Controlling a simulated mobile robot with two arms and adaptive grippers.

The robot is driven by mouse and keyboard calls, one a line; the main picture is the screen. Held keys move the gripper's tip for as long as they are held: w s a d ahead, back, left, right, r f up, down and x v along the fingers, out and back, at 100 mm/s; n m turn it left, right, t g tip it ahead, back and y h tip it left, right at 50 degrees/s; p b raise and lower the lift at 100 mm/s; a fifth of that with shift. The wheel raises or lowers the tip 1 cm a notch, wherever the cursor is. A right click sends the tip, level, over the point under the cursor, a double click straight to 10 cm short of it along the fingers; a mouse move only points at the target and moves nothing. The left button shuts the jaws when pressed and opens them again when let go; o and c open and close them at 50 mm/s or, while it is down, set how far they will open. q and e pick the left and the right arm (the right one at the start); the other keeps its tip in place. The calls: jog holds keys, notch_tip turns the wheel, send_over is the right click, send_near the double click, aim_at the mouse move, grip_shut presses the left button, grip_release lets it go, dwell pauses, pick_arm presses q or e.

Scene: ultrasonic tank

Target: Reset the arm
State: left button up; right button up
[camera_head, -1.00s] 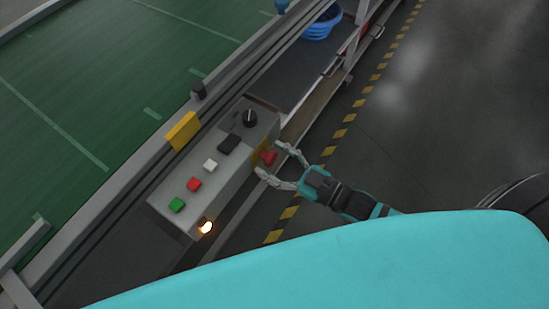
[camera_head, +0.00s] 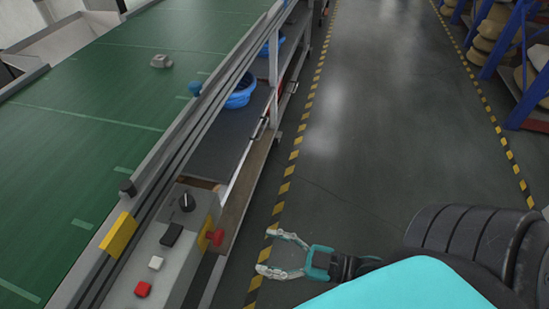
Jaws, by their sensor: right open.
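My right gripper (camera_head: 268,252) is at the lower middle of the head view. Its two pale fingers are apart, and nothing is between them. It hangs over the floor, to the right of the control box (camera_head: 168,238), apart from it. The box carries a black knob, a black switch, a white button and a red button on top. A red knob (camera_head: 215,238) sits on its right side on a yellow plate. My left gripper does not show.
A green conveyor (camera_head: 130,90) runs along the left with a small grey part (camera_head: 161,61) on it. A blue basket (camera_head: 241,92) stands on a shelf beside it. Blue racks (camera_head: 535,85) stand at the far right. The grey floor (camera_head: 380,130) between the striped lines is clear.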

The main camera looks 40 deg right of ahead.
jog(key=shift+s+d, duration=0.15)
jog(key=shift+s, duration=0.05)
dwell(0.4)
jog(key=s+d+f+m+g+h, duration=0.1)
jog(key=d+f+h, duration=0.25)
jog(key=f, duration=0.55)
jog(key=d+f+m+g+h, duration=0.2)
jog(key=d+f, duration=0.2)
jog(key=f, duration=0.6)
jog(key=s+d+f+m+g+h, duration=0.1)
jog(key=d+f+h, duration=0.25)
jog(key=f, duration=0.55)
jog(key=s+f+m+g+h, duration=0.1)
jog(key=s+f+g, duration=0.15)
jog(key=f, duration=0.35)
jog(key=s+f+m+g+h, duration=0.1)
jog(key=s+f, duration=0.3)
jog(key=f, duration=0.1)
jog(key=s+a+f+g, duration=0.2)
jog(key=s+a+f, duration=0.1)
jog(key=s, duration=0.3)
jog(key=s+a+f+m+g, duration=0.1)
jog(key=s+a+f+g, duration=0.2)
jog(key=s, duration=0.4)
notch_tip(320, 180, down, 3)
jog(key=shift+s+a+r+g, duration=0.1)
jog(key=shift+s+a+g, duration=0.2)
jog(key=shift+a, duration=0.2)
jog(key=shift+w, duration=0.1)
